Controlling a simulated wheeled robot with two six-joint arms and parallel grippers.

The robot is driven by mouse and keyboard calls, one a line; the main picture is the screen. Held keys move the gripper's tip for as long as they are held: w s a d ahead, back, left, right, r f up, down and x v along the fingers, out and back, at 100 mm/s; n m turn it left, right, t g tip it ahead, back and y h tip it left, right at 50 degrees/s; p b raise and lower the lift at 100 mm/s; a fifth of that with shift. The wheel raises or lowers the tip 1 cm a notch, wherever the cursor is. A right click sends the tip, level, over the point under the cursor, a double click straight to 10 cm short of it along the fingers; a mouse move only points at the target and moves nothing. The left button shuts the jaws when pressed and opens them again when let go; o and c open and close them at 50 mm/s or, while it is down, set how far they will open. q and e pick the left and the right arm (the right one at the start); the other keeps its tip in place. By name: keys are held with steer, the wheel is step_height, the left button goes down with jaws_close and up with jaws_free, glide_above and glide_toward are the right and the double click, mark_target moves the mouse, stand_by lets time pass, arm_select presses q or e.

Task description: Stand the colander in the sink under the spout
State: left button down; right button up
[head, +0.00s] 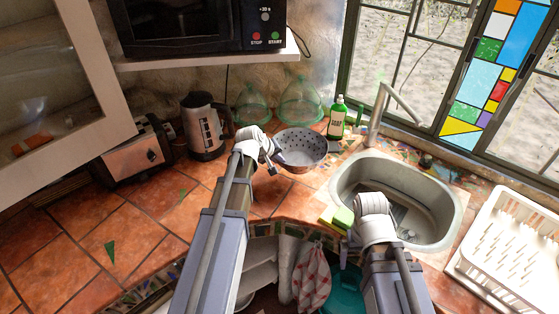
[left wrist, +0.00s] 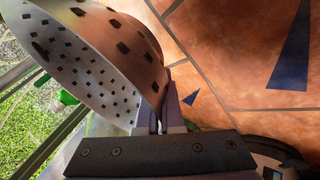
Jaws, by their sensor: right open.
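The grey metal colander (head: 304,147), with dark holes, is left of the sink, mouth up in the head view. My left gripper (head: 272,163) is at its left rim. In the left wrist view the colander (left wrist: 95,60) fills the upper left, and its wall runs down between the fingers (left wrist: 160,118), which are shut on it. I cannot tell whether its base touches the counter. The grey sink (head: 448,190) is to the right, with the bent tap spout (head: 404,104) behind its left part. My right gripper (head: 372,203) is open over the sink's front left; its fingertips are mostly hidden.
A green bottle (head: 337,118) and glass domes (head: 300,103) stand behind the colander. A kettle (head: 204,125) and toaster (head: 133,155) are left. A sponge (head: 343,217) lies at the sink's front left rim, and a white dish rack (head: 508,245) stands right. The front left counter is mostly clear.

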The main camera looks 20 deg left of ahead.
arm_select(q)
step_height(320, 180, up, 4)
steer(key=p, duration=0.2)
steer(key=shift+f+p, duration=0.1)
steer(key=shift+p, duration=0.2)
arm_select(e)
step_height(320, 180, up, 4)
steer(key=shift+f, duration=0.15)
